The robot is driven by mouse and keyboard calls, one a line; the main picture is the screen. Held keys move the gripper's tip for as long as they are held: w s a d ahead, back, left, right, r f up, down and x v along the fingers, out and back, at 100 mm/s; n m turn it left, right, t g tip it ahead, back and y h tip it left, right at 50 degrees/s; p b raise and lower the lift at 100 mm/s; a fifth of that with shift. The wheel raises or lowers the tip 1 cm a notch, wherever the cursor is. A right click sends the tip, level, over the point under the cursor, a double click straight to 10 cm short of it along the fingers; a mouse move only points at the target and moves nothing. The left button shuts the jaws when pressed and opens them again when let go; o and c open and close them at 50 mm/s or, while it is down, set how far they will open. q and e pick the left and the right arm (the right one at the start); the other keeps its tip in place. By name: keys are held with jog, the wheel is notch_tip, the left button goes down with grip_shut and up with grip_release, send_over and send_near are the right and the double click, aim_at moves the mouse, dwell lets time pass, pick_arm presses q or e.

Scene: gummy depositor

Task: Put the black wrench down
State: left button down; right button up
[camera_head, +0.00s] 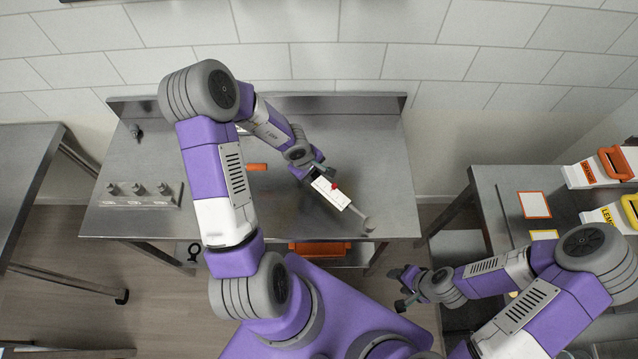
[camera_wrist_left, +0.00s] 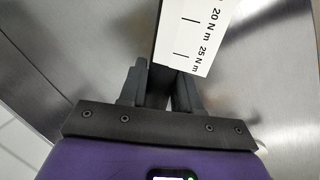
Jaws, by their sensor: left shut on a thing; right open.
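The black wrench shows in the left wrist view as a dark bar (camera_wrist_left: 160,58) between my fingers, with a white scale plate (camera_wrist_left: 190,35) marked 20 N m and 25 N m. In the head view the wrench slants down to the right over the steel table; its white plate (camera_head: 331,193) has a red pointer, and its grey head (camera_head: 368,225) is near the table's front edge. My left gripper (camera_head: 311,174) is shut on its upper-left end. I cannot tell if the wrench touches the table. My right gripper (camera_head: 404,289) is open and empty, off the table's front right.
The steel table (camera_head: 270,215) has free room around the wrench. An orange-handled tool (camera_head: 256,167) lies left of my left gripper. A panel with several knobs (camera_head: 138,193) is at the left.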

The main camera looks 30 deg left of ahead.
aim_at(317, 185)
pick_arm(q)
jog(key=shift+x, duration=0.85)
notch_tip(317, 185, down, 3)
jog(key=b, duration=0.2)
jog(key=shift+b, duration=0.4)
jog(key=shift+f, duration=0.2)
pick_arm(e)
jog(key=f, duration=0.3)
jog(key=shift+w+f, duration=0.2)
jog(key=shift+f, duration=0.05)
pick_arm(q)
jog(key=shift+a+r, duration=0.1)
jog(key=c, duration=1.2)
grip_release()
jog(key=shift+c, duration=0.2)
jog(key=o, duration=0.5)
jog(key=shift+c, duration=0.2)
pick_arm(e)
jog(key=shift+f, duration=0.1)
